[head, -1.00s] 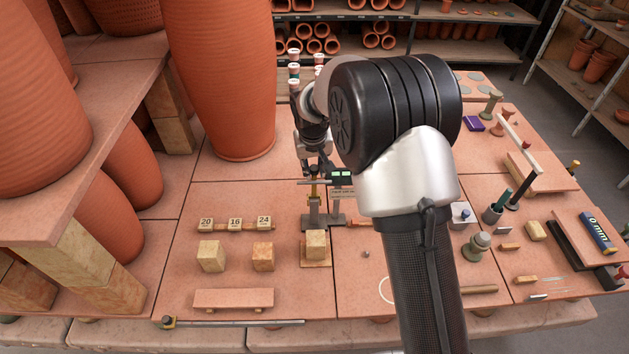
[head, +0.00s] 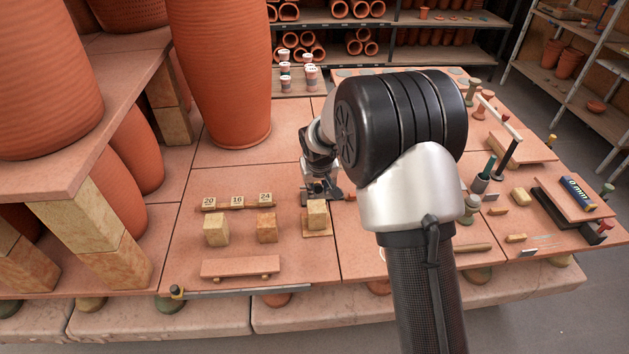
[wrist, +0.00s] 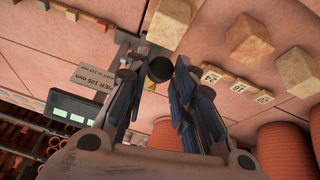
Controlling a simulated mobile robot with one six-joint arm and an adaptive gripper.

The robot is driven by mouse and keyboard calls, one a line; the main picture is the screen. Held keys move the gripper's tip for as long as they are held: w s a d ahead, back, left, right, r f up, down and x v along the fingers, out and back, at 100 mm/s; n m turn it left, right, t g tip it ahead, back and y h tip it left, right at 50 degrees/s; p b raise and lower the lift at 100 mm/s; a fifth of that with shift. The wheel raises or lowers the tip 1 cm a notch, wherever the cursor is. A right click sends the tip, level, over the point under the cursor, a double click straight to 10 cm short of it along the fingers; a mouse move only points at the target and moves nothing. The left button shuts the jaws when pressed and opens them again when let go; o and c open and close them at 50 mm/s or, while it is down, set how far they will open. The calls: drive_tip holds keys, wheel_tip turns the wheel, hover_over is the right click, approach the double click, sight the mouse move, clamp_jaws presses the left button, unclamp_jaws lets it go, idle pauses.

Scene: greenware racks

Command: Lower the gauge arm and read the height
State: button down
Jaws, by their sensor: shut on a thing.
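My gripper (wrist: 158,74) is shut on a dark round knob (wrist: 160,68), which looks like the gauge arm's knob. In the head view my gripper (head: 320,185) is low behind the block on the stand, partly covered by my arm. The gauge's display (wrist: 75,114) shows lit green windows in the wrist view, too small to read. A pale block (head: 317,213) sits on a small board in front of the gauge. The contact between gauge arm and block is hidden.
Two more blocks (head: 216,230) (head: 266,227) stand to the left, with tiles marked 20, 16 and 24 (head: 237,200) behind them. A tall clay pot (head: 225,70) stands at the back left. Small tools and a tilted board (head: 584,206) lie at the right.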

drive_tip(key=shift+s+f, duration=0.65)
drive_tip(key=shift+f, duration=0.3)
drive_tip(key=c, duration=1.3)
unclamp_jaws()
drive_tip(key=shift+w+r, duration=0.1)
drive_tip(key=shift+r, duration=0.05)
drive_tip(key=shift+c, duration=0.2)
drive_tip(key=shift+r, duration=0.15)
drive_tip(key=v, duration=1.1)
drive_tip(key=shift+s+r, duration=0.2)
drive_tip(key=shift+r, duration=0.15)
drive_tip(key=shift+d, duration=0.1)
